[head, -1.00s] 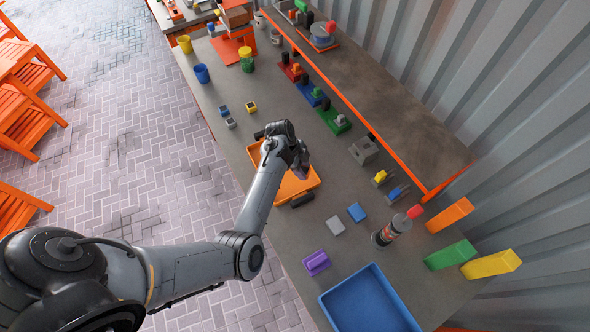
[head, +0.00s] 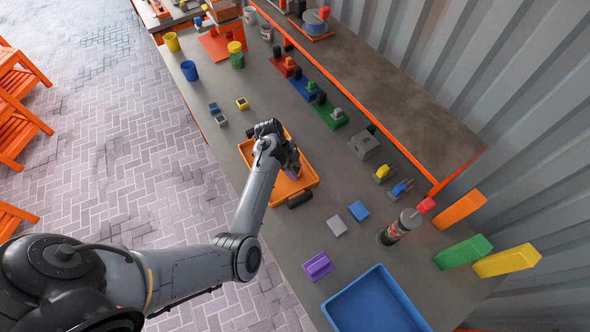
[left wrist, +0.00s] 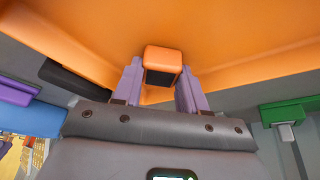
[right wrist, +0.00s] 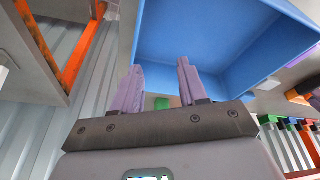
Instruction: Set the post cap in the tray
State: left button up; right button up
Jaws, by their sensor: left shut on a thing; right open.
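An orange post cap (left wrist: 163,58) with a dark underside sits between the purple fingers of my left gripper (left wrist: 161,85), which is shut on it. In the head view my left gripper (head: 291,168) is over the orange tray (head: 311,178), and the arm hides part of the tray; the cap cannot be made out there. The orange tray (left wrist: 235,45) fills much of the left wrist view around the cap. I cannot tell whether the cap touches the tray floor. My right gripper (right wrist: 161,85) is open and empty, with a blue bin (right wrist: 205,40) beyond its fingers.
The blue bin (head: 336,310) stands at the near end of the bench. Purple (head: 317,266), grey (head: 336,226) and blue (head: 358,211) blocks lie between it and the tray. A caulk-like tube (head: 400,228) stands upright at right. Small caps (head: 242,103) lie beyond the tray.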

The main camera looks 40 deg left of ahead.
pick_arm(q)
jog(key=o, duration=1.2)
jog(key=shift+r, duration=0.3)
jog(key=v, duration=1)
jog(key=s+a+n+y, duration=0.2)
jog(key=s+n+y, duration=0.15)
jog(key=s, duration=0.25)
jog(key=s+d+n, duration=0.2)
jog(key=s+d, duration=0.3)
jog(key=s, duration=0.1)
jog(key=s+d+n+t, duration=0.1)
jog(key=s+d+n, duration=0.2)
jog(key=s+d, duration=0.3)
jog(key=s+d+r+n, duration=0.1)
jog(key=s+d+n, duration=0.1)
jog(key=s+d, duration=0.4)
jog(key=shift+r+n+t, duration=0.1)
jog(key=shift+n+t, duration=0.15)
jog(key=shift+t, duration=0.15)
